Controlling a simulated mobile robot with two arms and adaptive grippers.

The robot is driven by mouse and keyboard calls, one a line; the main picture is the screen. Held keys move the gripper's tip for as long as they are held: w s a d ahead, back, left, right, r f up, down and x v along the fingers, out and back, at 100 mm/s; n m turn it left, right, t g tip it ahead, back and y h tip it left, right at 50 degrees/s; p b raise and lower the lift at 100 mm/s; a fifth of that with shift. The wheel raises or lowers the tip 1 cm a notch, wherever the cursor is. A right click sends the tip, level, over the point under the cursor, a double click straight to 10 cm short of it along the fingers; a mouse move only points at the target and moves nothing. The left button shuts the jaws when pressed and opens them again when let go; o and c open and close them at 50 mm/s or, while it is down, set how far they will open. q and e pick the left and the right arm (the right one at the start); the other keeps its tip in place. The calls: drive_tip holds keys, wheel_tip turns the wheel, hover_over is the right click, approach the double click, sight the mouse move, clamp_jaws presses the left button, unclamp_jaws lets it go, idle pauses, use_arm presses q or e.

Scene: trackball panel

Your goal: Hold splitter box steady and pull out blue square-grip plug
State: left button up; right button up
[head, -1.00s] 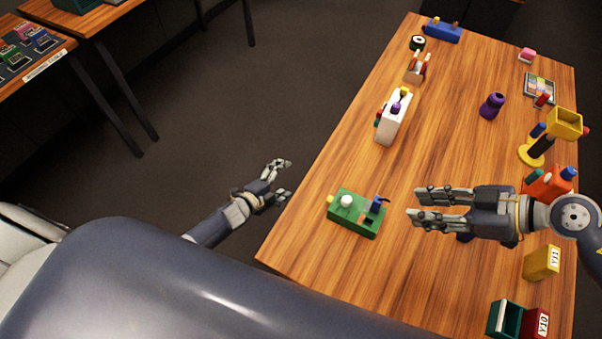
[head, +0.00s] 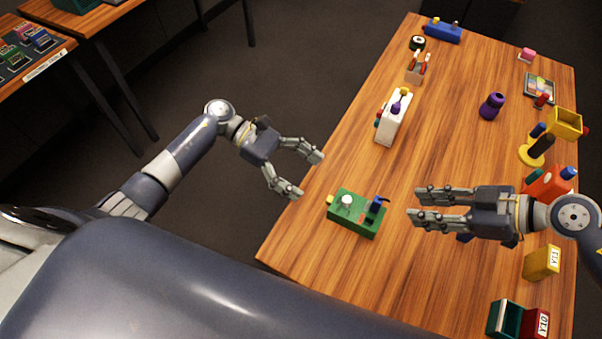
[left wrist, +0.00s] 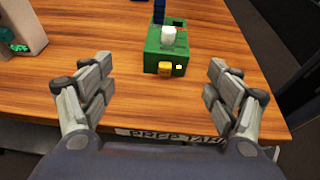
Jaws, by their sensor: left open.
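The green splitter box (head: 350,220) lies on the wooden table near its front left edge. A blue plug (head: 377,204) stands in its right part, a white knob (head: 347,201) on its top, and a yellow piece (head: 330,200) on its left side. The box also shows in the left wrist view (left wrist: 154,50), ahead between my open fingers. My left gripper (head: 307,176) is open and empty, left of the box and apart from it, by the table edge. My right gripper (head: 418,206) is right of the box, fingers toward it, with a visible gap between the fingers and nothing seen between them.
A white box (head: 391,120) with colored plugs stands farther back. A purple bottle (head: 491,106), a yellow cup on a stand (head: 564,124), an orange box (head: 546,184) and a yellow box (head: 541,263) stand to the right. The table (head: 440,150) is bare in the middle.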

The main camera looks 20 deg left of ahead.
sight(334, 199)
use_arm(q)
drive_tip(key=shift+s+f+m, duration=0.1)
drive_tip(key=shift+s+m, duration=0.2)
drive_tip(key=shift+s+d+f+y, duration=0.1)
drive_tip(key=shift+d+f+y, duration=0.05)
drive_tip(key=shift+y, duration=0.15)
drive_tip(key=x, duration=1)
drive_tip(key=shift+s+d, duration=0.1)
drive_tip(key=shift+s, duration=0.05)
drive_tip(key=c, duration=1.2)
use_arm(e)
drive_tip(key=shift+o, duration=0.8)
